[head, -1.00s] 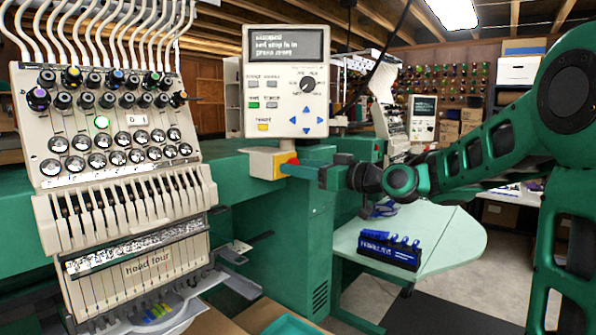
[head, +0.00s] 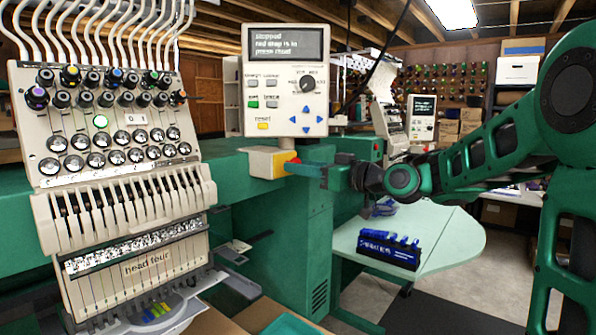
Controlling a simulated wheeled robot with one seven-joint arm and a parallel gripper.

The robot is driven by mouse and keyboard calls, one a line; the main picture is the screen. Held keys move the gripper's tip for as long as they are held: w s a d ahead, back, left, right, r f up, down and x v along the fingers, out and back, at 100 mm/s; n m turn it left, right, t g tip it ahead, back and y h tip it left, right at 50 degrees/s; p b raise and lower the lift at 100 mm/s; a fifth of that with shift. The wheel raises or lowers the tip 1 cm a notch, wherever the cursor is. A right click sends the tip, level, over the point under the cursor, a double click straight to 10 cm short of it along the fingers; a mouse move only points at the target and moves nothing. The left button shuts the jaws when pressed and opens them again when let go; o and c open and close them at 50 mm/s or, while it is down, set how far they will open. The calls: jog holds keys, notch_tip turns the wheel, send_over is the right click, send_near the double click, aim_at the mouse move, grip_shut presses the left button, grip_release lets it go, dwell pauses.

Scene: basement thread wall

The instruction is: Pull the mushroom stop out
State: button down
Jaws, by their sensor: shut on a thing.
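The mushroom stop sits on the yellow and white switch box (head: 269,164) below the control panel. Only a little of its red cap (head: 293,161) shows at the box's right side. My gripper (head: 305,169) reaches in from the right and is shut on the stop, its fingers hiding most of the cap. The panel screen (head: 284,44) reads that the machine is stopped and the red stop is in. I cannot tell from this view how far the cap stands out from the box.
The control panel (head: 285,109) hangs just above my gripper. The embroidery head (head: 125,190) stands at the left. A pale green table (head: 448,232) with a dark rack of blue items (head: 389,249) lies below my arm. Floor shows at the lower right.

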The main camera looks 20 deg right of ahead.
jog(key=shift+d+f, duration=0.1)
jog(key=shift+d, duration=0.05)
jog(key=c, duration=1.3)
grip_release()
jog(key=shift+s, duration=0.1)
jog(key=v, duration=1)
jog(key=shift+s+d, duration=0.2)
jog(key=shift+s, duration=0.05)
